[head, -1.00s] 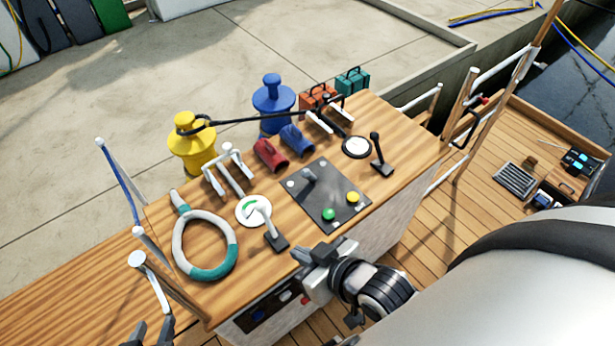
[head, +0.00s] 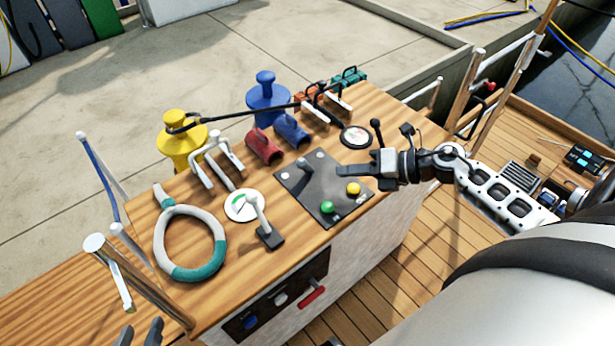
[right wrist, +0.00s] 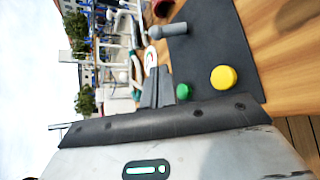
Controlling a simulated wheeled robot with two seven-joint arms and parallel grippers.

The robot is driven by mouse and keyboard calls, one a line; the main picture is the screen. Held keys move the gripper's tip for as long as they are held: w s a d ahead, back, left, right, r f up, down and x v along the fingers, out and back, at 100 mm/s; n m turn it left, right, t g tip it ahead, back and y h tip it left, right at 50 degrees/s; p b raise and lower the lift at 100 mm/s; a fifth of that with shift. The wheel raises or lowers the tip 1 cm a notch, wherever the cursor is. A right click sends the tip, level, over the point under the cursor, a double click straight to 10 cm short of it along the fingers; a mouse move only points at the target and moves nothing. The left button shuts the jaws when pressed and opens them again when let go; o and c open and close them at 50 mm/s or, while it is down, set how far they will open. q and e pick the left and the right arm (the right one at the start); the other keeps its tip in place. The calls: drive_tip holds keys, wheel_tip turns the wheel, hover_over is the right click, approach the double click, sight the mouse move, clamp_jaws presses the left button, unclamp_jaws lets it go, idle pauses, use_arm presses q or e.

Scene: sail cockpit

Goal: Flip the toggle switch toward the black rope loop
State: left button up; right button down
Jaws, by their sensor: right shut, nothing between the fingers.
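The grey toggle switch (head: 304,165) stands on the dark panel (head: 290,182), near its far left part. It also shows in the right wrist view (right wrist: 174,29); its exact lean is hard to tell. A black rope loop (head: 187,125) goes around the yellow bollard behind the console. My right gripper (head: 343,170) is shut and empty, pointing left above the panel's right part, apart from the switch. In the right wrist view its fingers (right wrist: 157,90) are together beside the green button. My left gripper (head: 139,334) is at the bottom left edge, its fingers apart, partly cut off.
A green button (head: 327,207) and a yellow button (head: 353,188) sit on the panel. A lever with a white dial (head: 241,206), a ring of rope (head: 190,240), red (head: 263,147) and blue vents (head: 291,130), and white rails surround it. A black lever (head: 377,132) stands behind my right gripper.

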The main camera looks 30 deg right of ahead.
sight(306, 167)
drive_tip(key=shift+a, duration=0.1)
drive_tip(key=x, duration=0.8)
drive_tip(key=shift+w+a+b, duration=0.15)
drive_tip(key=shift+w+b, duration=0.05)
drive_tip(key=shift+b, duration=0.1)
drive_tip(key=shift+x, duration=0.75)
